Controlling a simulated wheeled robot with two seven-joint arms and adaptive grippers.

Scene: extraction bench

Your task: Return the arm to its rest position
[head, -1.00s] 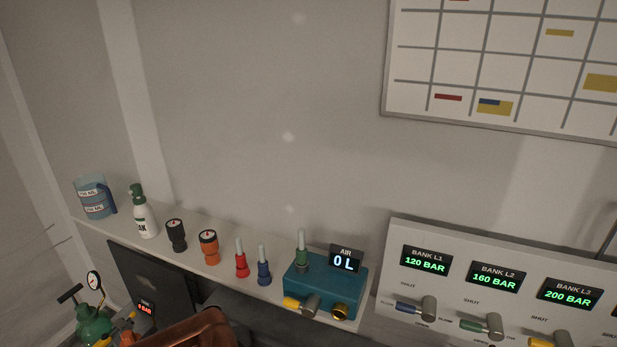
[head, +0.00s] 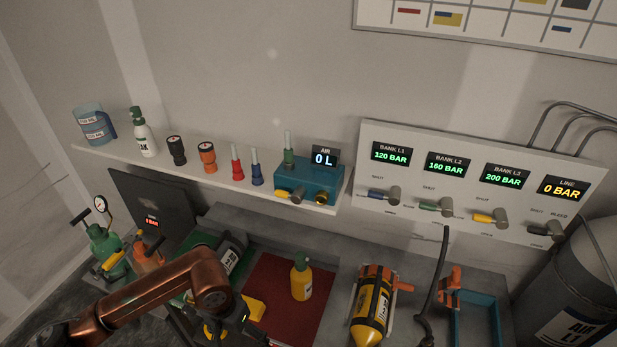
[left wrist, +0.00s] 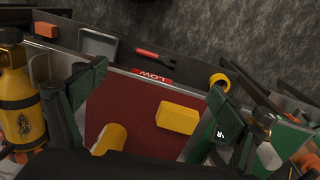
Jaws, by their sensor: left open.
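My left arm (head: 160,287), copper-coloured, reaches in from the lower left over the bench in the head view. Its gripper (head: 228,328) hangs at the bottom edge, partly cut off. In the left wrist view the two dark fingers of my left gripper (left wrist: 158,82) stand wide apart with nothing held between them. Below them lie a red mat (left wrist: 135,92), a yellow block (left wrist: 177,117) and part of a yellow bottle (left wrist: 110,138). My right gripper is not in view.
A yellow bottle with a green top (head: 301,281) stands on the red mat. A yellow cylinder (head: 371,310) lies in a cradle to its right. A dark hose (head: 437,280) rises beside it. A shelf (head: 115,153) and valve panel (head: 480,165) line the back.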

